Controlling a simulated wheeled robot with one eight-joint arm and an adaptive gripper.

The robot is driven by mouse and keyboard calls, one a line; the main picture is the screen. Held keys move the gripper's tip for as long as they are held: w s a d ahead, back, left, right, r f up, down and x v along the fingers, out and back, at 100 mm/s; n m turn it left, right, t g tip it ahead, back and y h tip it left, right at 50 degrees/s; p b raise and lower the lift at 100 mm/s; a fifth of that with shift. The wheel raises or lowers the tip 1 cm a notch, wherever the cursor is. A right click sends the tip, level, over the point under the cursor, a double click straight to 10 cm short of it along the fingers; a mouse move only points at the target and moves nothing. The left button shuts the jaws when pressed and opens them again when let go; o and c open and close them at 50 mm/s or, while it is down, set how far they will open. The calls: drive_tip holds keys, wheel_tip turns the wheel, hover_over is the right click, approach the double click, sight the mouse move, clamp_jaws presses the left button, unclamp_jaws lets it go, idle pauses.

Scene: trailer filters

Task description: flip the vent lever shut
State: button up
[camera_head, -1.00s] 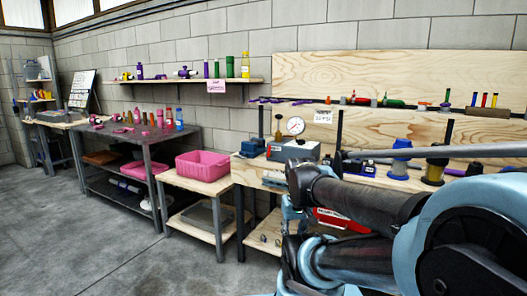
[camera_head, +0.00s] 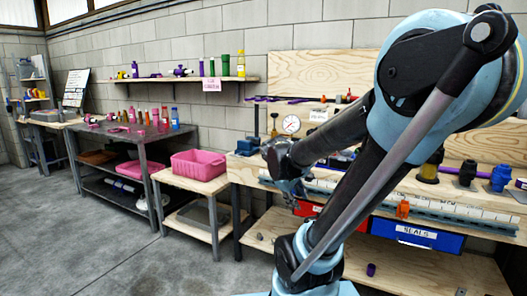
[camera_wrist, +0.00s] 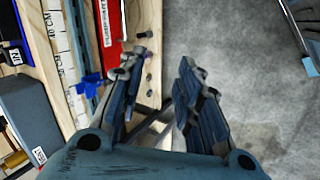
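I cannot make out the vent lever for certain in either view. A round white gauge (camera_head: 291,124) stands at the back of the wooden bench, and my arm hides part of the bench around it. In the wrist view a grey-blue box (camera_wrist: 38,112) lies at the left edge. My gripper (camera_wrist: 163,64) is open, with nothing between its fingers. It points down past the bench's front edge, with bare floor showing to the right. In the head view my gripper is small and mostly lost against the bench front.
A measuring strip (camera_wrist: 62,45) and a small blue piece (camera_wrist: 91,84) lie left of my fingers, beside a red bin (camera_wrist: 108,35). A blue seals bin (camera_head: 415,235) hangs under the bench. A pink crate (camera_head: 198,164) stands left. The floor (camera_head: 110,240) in front is clear.

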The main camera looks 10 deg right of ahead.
drive_tip(key=w+r+n+t+h, duration=0.25)
drive_tip(key=w+n, duration=0.25)
drive_tip(key=w, duration=0.5)
drive_tip(key=w+a+r+n+t+h, duration=0.35)
drive_tip(key=w+a+n+t, duration=0.45)
drive_tip(key=w+a+n, duration=0.95)
drive_tip(key=w+d+m, duration=0.3)
drive_tip(key=w+d, duration=0.9)
drive_tip(key=w, duration=0.4)
drive_tip(key=shift+r, duration=0.35)
drive_tip(key=shift+m, duration=0.25)
clamp_jaws()
